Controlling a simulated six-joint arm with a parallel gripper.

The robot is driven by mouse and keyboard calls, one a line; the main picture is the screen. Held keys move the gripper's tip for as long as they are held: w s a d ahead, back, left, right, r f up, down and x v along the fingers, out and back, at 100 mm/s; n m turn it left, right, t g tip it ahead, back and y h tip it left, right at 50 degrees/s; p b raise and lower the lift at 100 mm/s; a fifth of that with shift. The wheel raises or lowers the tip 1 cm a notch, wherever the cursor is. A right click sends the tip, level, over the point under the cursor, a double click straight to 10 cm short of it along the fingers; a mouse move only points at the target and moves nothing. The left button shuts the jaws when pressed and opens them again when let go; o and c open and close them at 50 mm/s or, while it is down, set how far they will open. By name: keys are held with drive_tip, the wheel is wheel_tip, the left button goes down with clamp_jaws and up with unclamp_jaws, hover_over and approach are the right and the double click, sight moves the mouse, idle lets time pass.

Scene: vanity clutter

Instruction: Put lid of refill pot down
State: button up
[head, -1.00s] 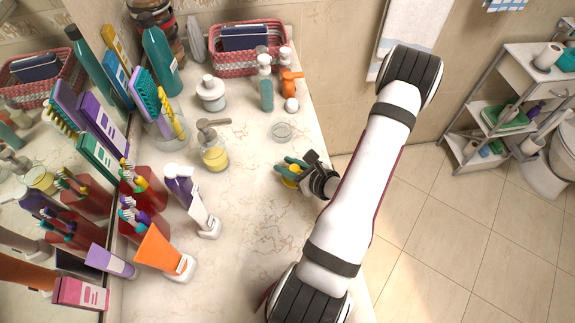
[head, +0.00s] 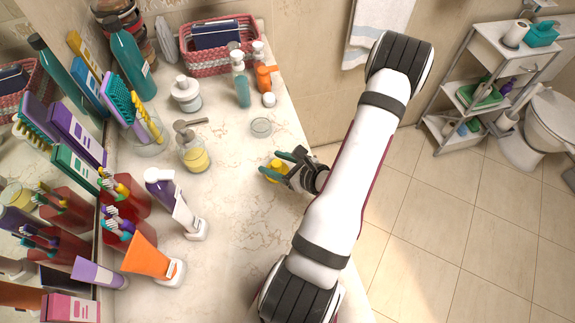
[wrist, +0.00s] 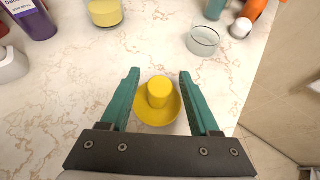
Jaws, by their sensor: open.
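The yellow lid (wrist: 158,100), a wide round disc with a raised knob, appears to rest on the marble counter, knob up. In the head view the lid (head: 275,167) is partly covered by my fingers. My gripper (wrist: 158,80) is open, its two teal fingers on either side of the lid with a visible gap to the knob on each side. In the head view my gripper (head: 274,164) is low over the counter's right part. A small clear glass pot (wrist: 203,41), open at the top, stands beyond it to the right; it also shows in the head view (head: 261,128).
A pump bottle with yellow liquid (head: 193,150) and a purple tube (head: 178,205) stand left of my gripper.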

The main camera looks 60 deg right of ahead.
drive_tip(key=v, duration=0.9)
drive_tip(key=shift+s+a+r, duration=0.1)
drive_tip(key=shift+s+r, duration=0.1)
drive_tip(key=shift+s, duration=0.1)
drive_tip(key=w+a+r+n+g+y, duration=0.2)
drive_tip(key=w+a+r+n+y, duration=0.3)
drive_tip(key=a+n, duration=0.25)
drive_tip(key=w+a+r+n+g+y, duration=0.2)
drive_tip(key=w+a+r+n+y, duration=0.25)
drive_tip(key=a+n, duration=0.3)
drive_tip(key=s+a+r+n+g+h, duration=0.2)
drive_tip(key=s+a+r+n+g, duration=0.1)
drive_tip(key=a+n, duration=0.3)
drive_tip(key=s+a+r+n+g+h, duration=0.3)
drive_tip(key=s+a+n+g, duration=0.2)
drive_tip(key=n, duration=0.6)
drive_tip(key=a, duration=0.2)
drive_tip(key=shift+s+a+n, duration=0.3)
drive_tip(key=shift+s+a, duration=0.05)
drive_tip(key=shift+s, duration=0.05)
